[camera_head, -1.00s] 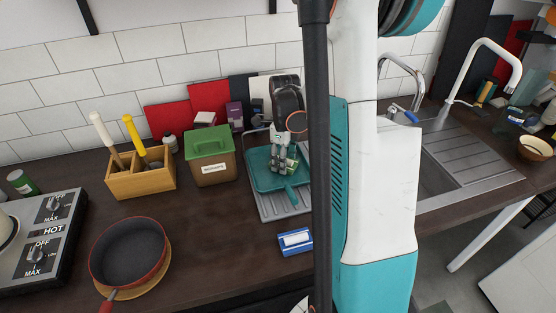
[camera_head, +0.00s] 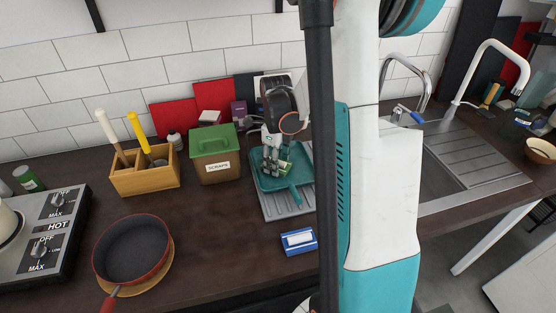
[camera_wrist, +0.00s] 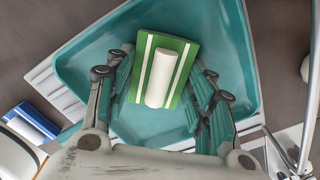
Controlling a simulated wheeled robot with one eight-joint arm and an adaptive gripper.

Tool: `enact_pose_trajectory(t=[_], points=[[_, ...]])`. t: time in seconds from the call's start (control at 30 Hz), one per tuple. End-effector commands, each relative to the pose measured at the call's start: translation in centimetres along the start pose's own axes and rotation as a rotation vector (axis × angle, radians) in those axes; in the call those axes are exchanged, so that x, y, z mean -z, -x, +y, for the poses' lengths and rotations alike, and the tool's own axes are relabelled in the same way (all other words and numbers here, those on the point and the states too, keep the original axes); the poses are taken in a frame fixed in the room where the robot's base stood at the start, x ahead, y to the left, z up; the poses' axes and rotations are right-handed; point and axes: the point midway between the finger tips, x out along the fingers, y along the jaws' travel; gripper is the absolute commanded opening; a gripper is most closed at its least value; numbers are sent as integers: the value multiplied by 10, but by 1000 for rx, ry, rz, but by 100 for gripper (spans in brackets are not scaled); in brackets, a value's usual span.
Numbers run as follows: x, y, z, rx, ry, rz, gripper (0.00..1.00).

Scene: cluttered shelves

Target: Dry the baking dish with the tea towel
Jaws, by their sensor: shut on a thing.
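The teal baking dish (camera_head: 294,180) has a handle toward the front and lies open side up on the grey drainer by the sink. It also fills much of the wrist view (camera_wrist: 222,35). My gripper (camera_wrist: 165,92) is over the dish's inside and is shut on the tea towel (camera_wrist: 187,62), a green cloth with white stripes and a white roll-like middle. The towel (camera_head: 283,168) is low inside the dish; whether it touches the dish floor is not clear. The fingers hide part of the dish.
A green-lidded scraps bin (camera_head: 216,168) stands just left of the dish. A wooden utensil box (camera_head: 145,178), a pan (camera_head: 132,248) and a stove (camera_head: 40,235) are further left. The sink (camera_head: 436,182) is right.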

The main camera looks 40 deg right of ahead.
Motion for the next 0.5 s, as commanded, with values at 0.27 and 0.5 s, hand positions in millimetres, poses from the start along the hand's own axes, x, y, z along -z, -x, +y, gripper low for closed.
enact_pose_trajectory(t=[0.27,0.5], points=[[0,18,0,1,0,0,23],[0,40,0,1,0,0,23]])
